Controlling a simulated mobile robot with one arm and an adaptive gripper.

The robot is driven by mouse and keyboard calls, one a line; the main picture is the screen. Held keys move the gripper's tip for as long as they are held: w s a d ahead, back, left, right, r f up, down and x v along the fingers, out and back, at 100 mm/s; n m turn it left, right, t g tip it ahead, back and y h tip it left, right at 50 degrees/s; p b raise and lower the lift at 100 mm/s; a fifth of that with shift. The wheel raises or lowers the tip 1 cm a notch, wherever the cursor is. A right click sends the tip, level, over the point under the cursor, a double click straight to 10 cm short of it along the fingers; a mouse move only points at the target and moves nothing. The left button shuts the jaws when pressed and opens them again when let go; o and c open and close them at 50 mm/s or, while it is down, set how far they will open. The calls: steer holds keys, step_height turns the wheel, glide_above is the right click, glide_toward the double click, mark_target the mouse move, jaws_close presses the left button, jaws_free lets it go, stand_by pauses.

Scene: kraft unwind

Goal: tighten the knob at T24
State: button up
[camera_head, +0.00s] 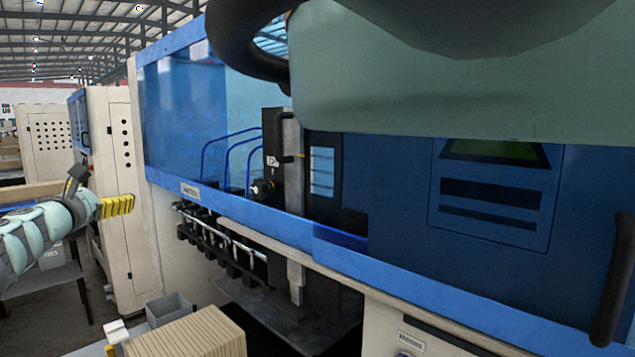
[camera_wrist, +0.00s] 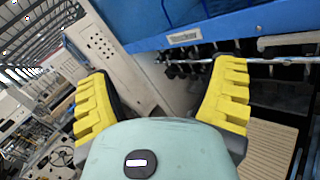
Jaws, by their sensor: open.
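My gripper (camera_wrist: 160,102) is open, with its two ridged yellow fingers spread wide and nothing between them in the wrist view. In the head view my gripper (camera_head: 117,205) is at the far left, in front of the beige cabinets and apart from the blue machine. A small black knob (camera_head: 262,188) sits on a dark upright block in the machine's opening, below a small white tag (camera_head: 272,161). I cannot read T24 on any label. A row of dark fittings (camera_head: 222,238) hangs under the blue rail; it also shows in the wrist view (camera_wrist: 190,68).
The blue and beige machine (camera_head: 400,270) fills the middle and right. A ribbed tan box (camera_head: 190,335) and a grey bin (camera_head: 168,308) stand low in front of it. A beige cabinet (camera_head: 108,180) and a grey table (camera_head: 45,278) are at left.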

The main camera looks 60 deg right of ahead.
steer(key=w+a+t+y, duration=0.1)
steer(key=w+a+n+t+y, duration=0.1)
steer(key=a, duration=0.1)
steer(key=shift+w+a+f+t, duration=0.3)
steer(key=shift+w+f, duration=0.1)
